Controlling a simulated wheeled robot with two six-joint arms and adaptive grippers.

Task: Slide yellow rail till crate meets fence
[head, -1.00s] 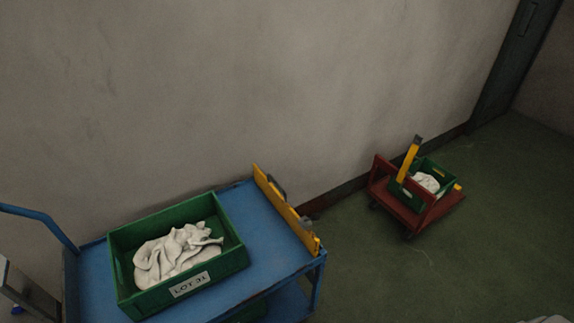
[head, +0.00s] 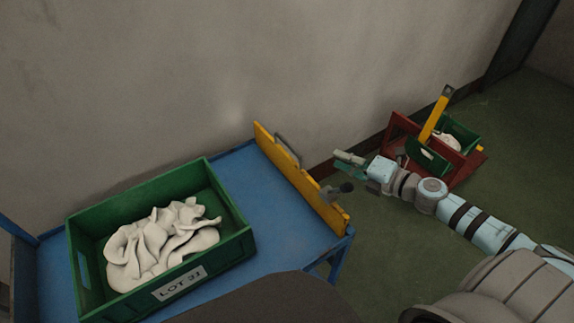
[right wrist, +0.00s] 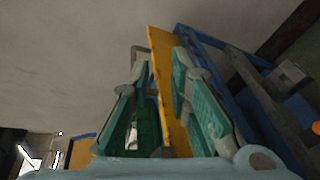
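A yellow rail (head: 300,182) stands upright across the right end of a blue cart top, with a grey handle (head: 288,150) on its outer side. A green crate (head: 228,258), labelled LOT 31 and holding crumpled white cloth (head: 160,245), sits left of the rail with bare blue surface between them. I cannot tell which part is the fence. My right gripper (head: 345,174) is open beside the rail's outer face in the head view. In the right wrist view the rail (right wrist: 167,85) shows between its spread teal fingers; contact is unclear. My left gripper is out of view.
The blue cart top (head: 285,225) is bare between crate and rail. A grey wall (head: 150,80) runs behind the cart. A red trolley (head: 395,133) with a small green crate (head: 432,160) and a yellow bar stands on the green floor beyond my right arm.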

